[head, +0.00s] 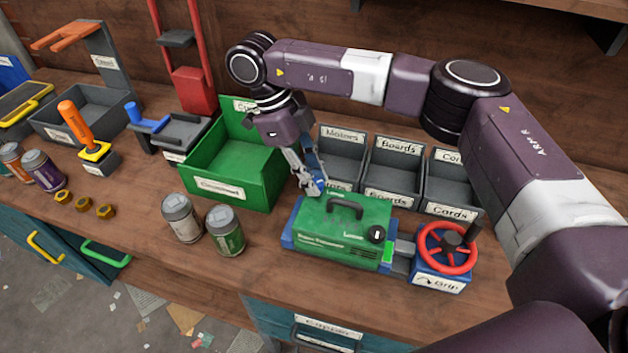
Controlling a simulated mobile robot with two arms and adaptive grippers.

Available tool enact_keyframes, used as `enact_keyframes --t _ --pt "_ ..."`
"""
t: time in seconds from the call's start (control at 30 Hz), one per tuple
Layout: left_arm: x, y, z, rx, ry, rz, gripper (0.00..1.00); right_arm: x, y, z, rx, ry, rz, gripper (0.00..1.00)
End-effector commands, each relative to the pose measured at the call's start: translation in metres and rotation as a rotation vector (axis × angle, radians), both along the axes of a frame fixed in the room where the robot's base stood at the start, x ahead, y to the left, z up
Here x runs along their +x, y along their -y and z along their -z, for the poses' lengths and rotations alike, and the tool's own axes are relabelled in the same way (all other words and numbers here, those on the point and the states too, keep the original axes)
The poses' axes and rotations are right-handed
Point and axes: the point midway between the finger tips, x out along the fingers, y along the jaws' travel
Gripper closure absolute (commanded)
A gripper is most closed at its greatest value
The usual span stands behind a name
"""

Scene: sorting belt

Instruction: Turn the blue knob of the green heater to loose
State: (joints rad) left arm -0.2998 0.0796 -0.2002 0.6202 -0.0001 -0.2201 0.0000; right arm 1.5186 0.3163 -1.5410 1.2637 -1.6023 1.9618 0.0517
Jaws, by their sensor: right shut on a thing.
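The green heater (330,246) is a box with a dark carry handle, sitting on the wooden bench. My right gripper (314,187) reaches down to its back left top corner and is shut on a small blue part, which looks like the blue knob (318,186). The fingers hide most of this part, so its turn position cannot be read. My left gripper is out of view.
The heater sits in a blue vise with a red handwheel (447,248) labelled Grip. A green bin (225,192) stands left of it, grey labelled bins (393,165) behind. Two cans (226,231) stand front left. Bare bench lies before the heater.

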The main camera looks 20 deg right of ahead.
Motion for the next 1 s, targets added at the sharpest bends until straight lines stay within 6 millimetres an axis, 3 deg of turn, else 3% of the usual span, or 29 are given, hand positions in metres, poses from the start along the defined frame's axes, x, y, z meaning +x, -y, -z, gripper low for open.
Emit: enact_keyframes --t 0.4,0.9,0.93,1.0 --pt "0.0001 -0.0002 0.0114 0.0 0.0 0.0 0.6 0.0002 -0.0009 -0.0005 0.001 0.005 -0.166 1.0" --pt "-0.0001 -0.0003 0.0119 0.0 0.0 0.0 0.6 -0.0001 -0.0009 -0.001 0.002 0.004 -0.183 1.0" --pt "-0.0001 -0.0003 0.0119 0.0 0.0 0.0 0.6 -0.0001 -0.0009 -0.001 0.002 0.004 -0.183 0.77" --pt "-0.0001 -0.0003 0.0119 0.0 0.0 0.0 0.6 -0.0001 -0.0008 -0.0009 0.001 0.004 -0.182 0.69"
